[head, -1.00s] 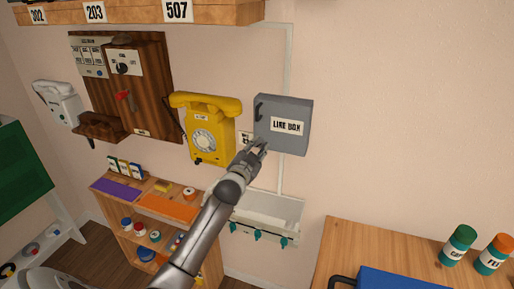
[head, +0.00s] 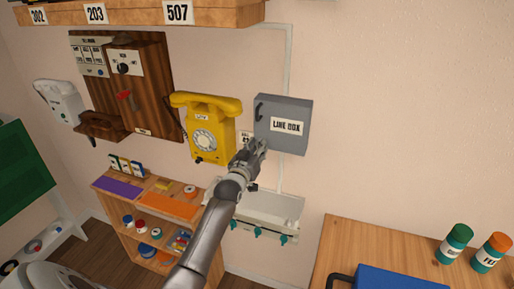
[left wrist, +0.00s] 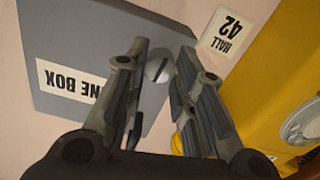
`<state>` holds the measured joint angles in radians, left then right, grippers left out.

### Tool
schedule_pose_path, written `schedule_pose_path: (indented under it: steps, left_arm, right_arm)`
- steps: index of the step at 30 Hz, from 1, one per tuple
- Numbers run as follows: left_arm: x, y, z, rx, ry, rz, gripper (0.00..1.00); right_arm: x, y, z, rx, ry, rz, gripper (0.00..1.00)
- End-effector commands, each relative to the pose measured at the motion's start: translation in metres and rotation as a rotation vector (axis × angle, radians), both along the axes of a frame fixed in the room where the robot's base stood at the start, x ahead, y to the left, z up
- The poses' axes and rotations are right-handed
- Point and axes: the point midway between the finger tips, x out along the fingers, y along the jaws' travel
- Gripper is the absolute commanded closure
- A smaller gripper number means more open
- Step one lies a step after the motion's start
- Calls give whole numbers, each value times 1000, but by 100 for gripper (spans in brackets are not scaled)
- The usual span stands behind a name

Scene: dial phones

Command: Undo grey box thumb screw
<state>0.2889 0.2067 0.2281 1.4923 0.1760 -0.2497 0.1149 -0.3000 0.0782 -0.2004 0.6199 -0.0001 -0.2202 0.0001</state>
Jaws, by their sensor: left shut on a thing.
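The grey box (head: 285,108), labelled "LINE BOX", is mounted on the wall with its door shut. In the left wrist view the box (left wrist: 85,30) fills the upper left, turned upside down. The thumb screw (left wrist: 159,69), a round pale head with a dark slot, shows between the fingers there, at the box's lower edge. My left gripper (head: 259,146) is at the box's lower left corner, shut on the thumb screw, and hides it in the head view. In the left wrist view the fingers (left wrist: 163,52) stand on both sides of the screw. My right gripper is not in view.
A yellow dial phone (head: 206,118) hangs just left of the box, with a small "HALL 42" tag (left wrist: 230,29) between them. A white tray with teal hooks (head: 270,208) is below. A wooden table (head: 345,245) stands at the right. The wall right of the box is bare.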

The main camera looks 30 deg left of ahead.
Motion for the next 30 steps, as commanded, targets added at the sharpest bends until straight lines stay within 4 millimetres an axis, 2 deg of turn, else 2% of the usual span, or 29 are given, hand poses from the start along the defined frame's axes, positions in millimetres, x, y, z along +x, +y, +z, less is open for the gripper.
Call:
schedule_pose_path:
  steps: [17,18,22,30]
  left_arm:
    - [0,0,-2,-30,-2,-1,100]
    - [0,0,-2,-29,-2,-1,71]
    - [0,0,-2,-29,-3,-1,54]
    - [0,0,-1,-27,-6,0,52]
  right_arm:
    - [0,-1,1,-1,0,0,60]
    - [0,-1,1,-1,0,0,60]
    - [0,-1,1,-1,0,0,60]
    - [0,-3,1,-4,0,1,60]
